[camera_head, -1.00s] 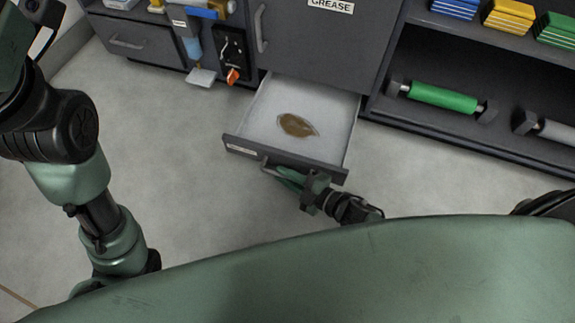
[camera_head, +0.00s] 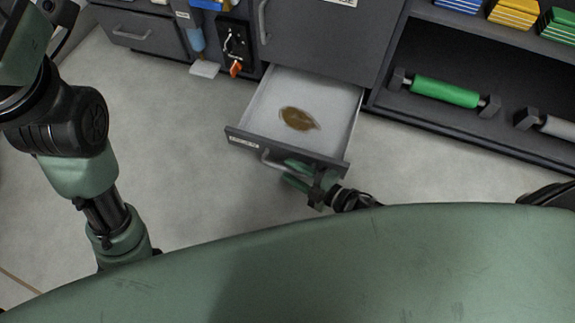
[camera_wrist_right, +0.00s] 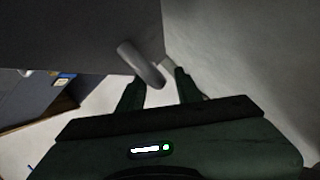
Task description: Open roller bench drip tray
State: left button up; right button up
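The drip tray (camera_head: 268,105) is a pale drawer pulled well out from under the grease cabinet, with a brown stain on its floor. Its dark front (camera_head: 285,150) carries a label and a bar handle (camera_head: 268,159). My right gripper (camera_head: 289,171) is in front of the drawer front, just right of the handle.
A green roller (camera_head: 444,91) and a grey roller (camera_head: 556,125) rest on the low shelf at right. Coloured packs (camera_head: 511,17) sit above. An orange-handled switch (camera_head: 235,68) and a closed drawer (camera_head: 140,35) are left of the tray. The floor before the tray is clear.

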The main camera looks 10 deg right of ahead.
jog(key=p+v, duration=0.1)
jog(key=v, duration=0.4)
jog(key=shift+s+d+p, duration=0.2)
jog(key=shift+s+p, duration=0.05)
jog(key=shift+p, duration=0.15)
jog(key=shift+r, duration=0.15)
